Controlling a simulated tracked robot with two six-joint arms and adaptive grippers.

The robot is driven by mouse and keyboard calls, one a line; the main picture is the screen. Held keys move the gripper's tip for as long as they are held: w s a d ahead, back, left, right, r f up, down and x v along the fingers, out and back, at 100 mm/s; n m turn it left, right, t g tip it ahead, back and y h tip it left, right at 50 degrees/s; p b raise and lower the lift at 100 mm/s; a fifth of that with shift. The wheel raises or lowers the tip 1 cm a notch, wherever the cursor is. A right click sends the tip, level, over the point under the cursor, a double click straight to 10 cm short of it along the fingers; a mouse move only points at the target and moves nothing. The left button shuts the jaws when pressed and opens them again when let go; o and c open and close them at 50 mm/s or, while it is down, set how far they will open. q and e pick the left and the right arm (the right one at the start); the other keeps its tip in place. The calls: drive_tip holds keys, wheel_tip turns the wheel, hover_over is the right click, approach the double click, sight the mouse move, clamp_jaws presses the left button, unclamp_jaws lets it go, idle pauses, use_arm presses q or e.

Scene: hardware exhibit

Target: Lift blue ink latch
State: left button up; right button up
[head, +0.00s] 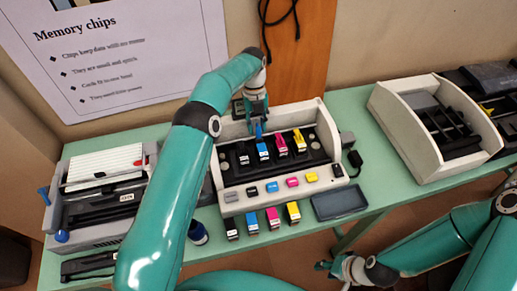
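The opened printer (221,163) stands mid-table with black, blue, magenta and yellow cartridges in its dark carriage. The blue ink latch (259,131) shows as a small blue piece above the blue cartridge (262,151). My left gripper (257,116) points down over the printer's back, with its fingertips at the top of the blue latch. I cannot tell whether it touches or grips the latch. The fingers partly hide the printer's rear wall. My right gripper (331,267) is low at the right, beyond the table's front edge and away from the printer; its fingers are too small to read.
Several loose coloured cartridges (273,218) stand before the printer, beside a dark tray (340,202). An opened white machine (389,107) stands right, and a grey printer (103,189) left. My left arm crosses the table between the printers. Bare green tabletop shows at right.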

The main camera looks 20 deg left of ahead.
use_arm(q)
drive_tip(key=shift+s+d+r+t, duration=0.1)
drive_tip(key=shift+r+t, duration=0.05)
drive_tip(key=shift+t, duration=0.15)
